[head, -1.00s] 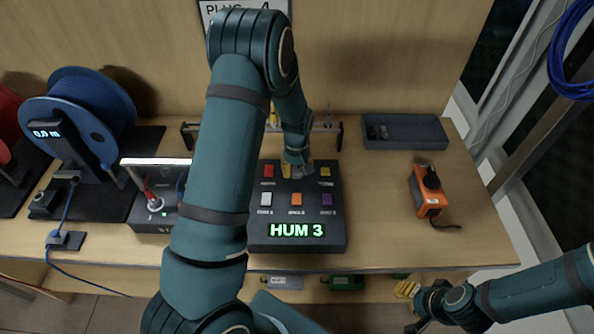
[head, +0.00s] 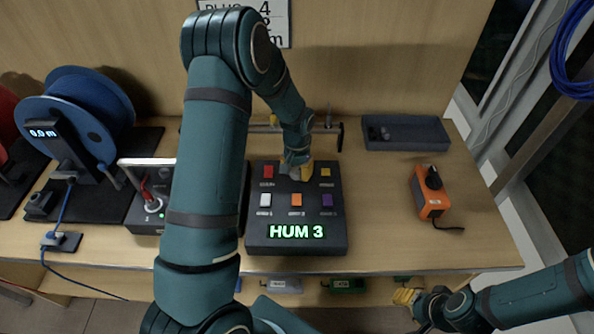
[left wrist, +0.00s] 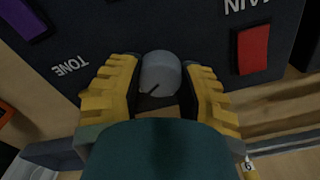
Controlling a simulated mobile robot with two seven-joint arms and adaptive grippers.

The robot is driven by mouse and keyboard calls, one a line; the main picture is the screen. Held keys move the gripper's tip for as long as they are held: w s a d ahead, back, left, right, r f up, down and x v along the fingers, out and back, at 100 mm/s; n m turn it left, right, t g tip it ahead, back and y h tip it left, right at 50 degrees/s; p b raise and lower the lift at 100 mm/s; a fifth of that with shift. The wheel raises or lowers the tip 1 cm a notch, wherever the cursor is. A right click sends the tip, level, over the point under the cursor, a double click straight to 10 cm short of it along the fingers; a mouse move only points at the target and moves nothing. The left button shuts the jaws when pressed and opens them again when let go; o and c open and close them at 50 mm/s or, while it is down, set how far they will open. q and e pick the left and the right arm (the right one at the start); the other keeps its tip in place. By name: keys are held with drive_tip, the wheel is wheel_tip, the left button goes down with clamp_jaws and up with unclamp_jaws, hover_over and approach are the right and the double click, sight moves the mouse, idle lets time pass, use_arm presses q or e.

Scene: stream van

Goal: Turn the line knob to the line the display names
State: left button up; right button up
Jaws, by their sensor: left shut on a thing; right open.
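The black console (head: 258,247) stands on the bench. Its display (head: 296,232) reads HUM 3 in green. The line knob (left wrist: 160,73) is a grey round cap with a dark pointer mark, which slants to the lower left in the left wrist view. My left gripper (head: 296,170) is shut on the knob, one yellow finger on each side; it also shows in the left wrist view (left wrist: 160,92). The gripper hides the knob in the head view. My right gripper (head: 406,298) is open and empty, low in front of the bench.
An orange box (head: 428,195) and grey tray (head: 405,133) stand to the right. A blue reel (head: 80,110) and red-lever box (head: 150,212) stand left.

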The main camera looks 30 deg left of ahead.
sight(297, 170)
idle(0.3)
use_arm(q)
drive_tip(key=o, duration=1.2)
drive_tip(key=shift+o, duration=0.2)
wheel_tip(297, 170, up, 12)
